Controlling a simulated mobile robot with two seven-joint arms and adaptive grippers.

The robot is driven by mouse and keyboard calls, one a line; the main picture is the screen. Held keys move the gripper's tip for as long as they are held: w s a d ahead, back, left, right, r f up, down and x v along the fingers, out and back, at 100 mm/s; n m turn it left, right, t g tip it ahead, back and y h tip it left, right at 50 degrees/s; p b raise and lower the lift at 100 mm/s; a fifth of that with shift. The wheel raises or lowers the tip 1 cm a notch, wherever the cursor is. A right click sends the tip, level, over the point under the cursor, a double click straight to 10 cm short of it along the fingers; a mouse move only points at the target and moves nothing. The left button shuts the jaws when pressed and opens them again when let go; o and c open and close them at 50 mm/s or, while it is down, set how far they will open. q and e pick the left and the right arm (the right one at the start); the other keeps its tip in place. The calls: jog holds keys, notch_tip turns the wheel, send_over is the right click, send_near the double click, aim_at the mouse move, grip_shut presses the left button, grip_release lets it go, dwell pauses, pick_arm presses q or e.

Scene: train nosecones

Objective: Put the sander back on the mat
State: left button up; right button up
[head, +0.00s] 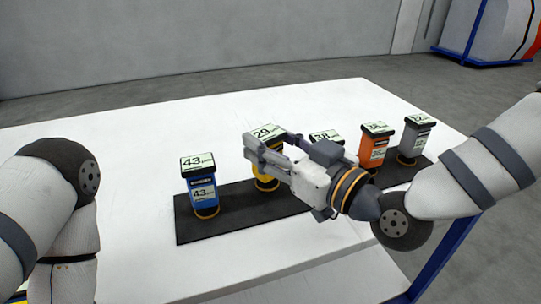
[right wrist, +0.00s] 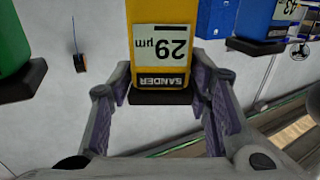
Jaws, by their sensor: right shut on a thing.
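The yellow sander (head: 266,184), labelled 29, stands upright in the row at the black mat (head: 240,221). My right gripper (head: 262,153) reaches in from the right and is shut on this sander. In the right wrist view the gripper's fingers (right wrist: 165,100) are on either side of the yellow sander (right wrist: 160,45), whose 29 µm label appears upside down. Whether its base touches the mat is hard to tell, as the gripper hides part of it. My left arm shows at the left edge, but its gripper is out of view.
A blue sander (head: 202,184) stands on the mat left of the yellow one. To the right are a sander labelled 38 (head: 325,137), mostly hidden by my gripper, an orange sander (head: 374,145) and a grey sander (head: 415,138). The white table (head: 120,135) is clear behind the mat.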

aim_at(271, 179)
notch_tip(271, 179, down, 3)
jog(key=shift+s+r, duration=0.1)
jog(key=shift+r, duration=0.1)
jog(key=shift+f, duration=0.15)
jog(key=o, duration=1.1)
jog(key=shift+f, duration=0.1)
